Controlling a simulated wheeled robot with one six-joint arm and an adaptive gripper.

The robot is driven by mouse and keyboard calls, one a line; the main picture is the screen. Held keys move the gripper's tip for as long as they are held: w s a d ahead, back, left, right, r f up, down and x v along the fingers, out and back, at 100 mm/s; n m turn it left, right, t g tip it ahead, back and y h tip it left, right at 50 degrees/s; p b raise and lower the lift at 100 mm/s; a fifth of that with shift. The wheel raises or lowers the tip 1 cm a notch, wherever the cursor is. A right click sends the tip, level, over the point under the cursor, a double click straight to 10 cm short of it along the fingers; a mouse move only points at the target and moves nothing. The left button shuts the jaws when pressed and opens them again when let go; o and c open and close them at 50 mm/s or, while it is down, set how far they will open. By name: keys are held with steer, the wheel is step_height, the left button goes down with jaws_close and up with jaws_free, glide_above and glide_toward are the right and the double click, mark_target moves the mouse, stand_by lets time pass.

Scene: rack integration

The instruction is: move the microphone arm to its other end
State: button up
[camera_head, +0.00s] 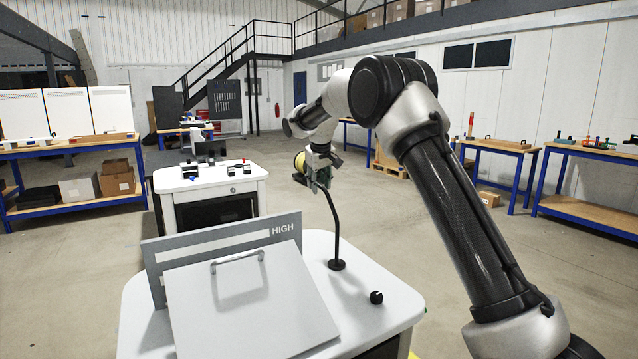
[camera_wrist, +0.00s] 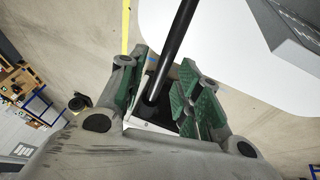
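The microphone arm is a thin black curved rod (camera_head: 336,225) rising from a round black base (camera_head: 337,264) on the white table (camera_head: 385,300). It bends to the left toward the top. My gripper (camera_head: 322,178) is at its upper end in the head view, and the tip is hidden there. In the wrist view the black rod (camera_wrist: 178,38) passes between my green-padded fingers (camera_wrist: 160,85). The fingers are apart, with a gap visible beside the rod; I cannot tell whether one pad touches it.
A grey panel marked HIGH (camera_head: 283,228) and a sloped grey lid with a handle (camera_head: 245,300) stand left of the rod. A small black knob (camera_head: 376,297) sits in front of the base. Another white table (camera_head: 212,180) stands behind. The tabletop right of the base is mostly clear.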

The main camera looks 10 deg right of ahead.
jaws_close()
steer(key=shift+a, duration=0.1)
